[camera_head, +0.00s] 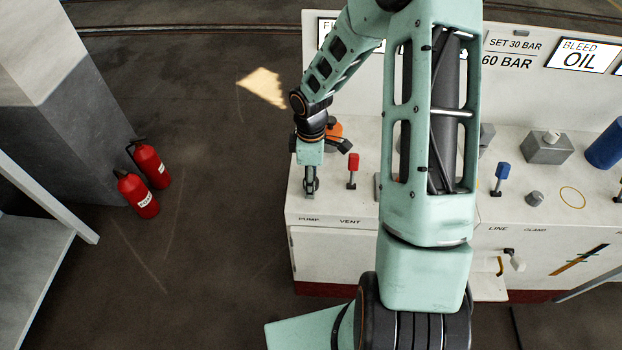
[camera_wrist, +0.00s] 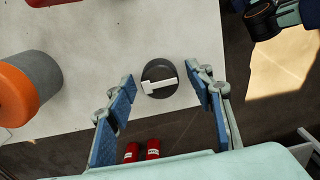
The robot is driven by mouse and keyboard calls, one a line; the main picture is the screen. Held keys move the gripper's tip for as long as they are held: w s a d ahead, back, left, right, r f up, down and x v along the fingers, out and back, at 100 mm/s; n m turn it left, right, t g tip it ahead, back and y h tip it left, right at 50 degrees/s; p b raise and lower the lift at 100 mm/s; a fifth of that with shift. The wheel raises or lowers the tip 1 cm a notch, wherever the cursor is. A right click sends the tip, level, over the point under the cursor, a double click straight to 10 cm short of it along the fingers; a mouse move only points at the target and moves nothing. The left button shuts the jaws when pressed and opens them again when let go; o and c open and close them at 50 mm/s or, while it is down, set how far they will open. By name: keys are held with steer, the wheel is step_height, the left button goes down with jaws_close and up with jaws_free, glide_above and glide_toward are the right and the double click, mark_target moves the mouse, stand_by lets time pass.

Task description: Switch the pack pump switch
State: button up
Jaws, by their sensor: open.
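The pump switch (camera_wrist: 159,80) is a dark round knob with a white lever-shaped bar across it, near the corner of the white bench top (camera_wrist: 120,30) in the wrist view. The bar lies nearly level, tilted slightly up to the right. My gripper (camera_wrist: 162,90) is open, with one blue-padded finger at each side of the switch; I see no contact. In the head view my gripper (camera_head: 310,186) points down at the bench's left end, above the PUMP label (camera_head: 308,219). It hides the switch there.
A red-handled lever (camera_head: 352,170) stands right of my gripper, above the VENT label. An orange-and-grey cylinder (camera_wrist: 20,90) is left of the switch in the wrist view. A blue-handled lever (camera_head: 501,177) is further right. Red extinguishers (camera_head: 138,193) stand on the floor left of the bench.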

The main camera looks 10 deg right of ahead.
steer(key=shift+c, duration=0.5)
steer(key=c, duration=1)
steer(key=shift+m, duration=0.3)
steer(key=m+b, duration=0.3)
steer(key=m, duration=0.2)
steer(key=shift+f, duration=0.1)
steer(key=m+b, duration=0.2)
steer(key=m, duration=0.4)
steer(key=shift+m, duration=0.3)
steer(key=o, duration=1.1)
steer(key=shift+r, duration=0.2)
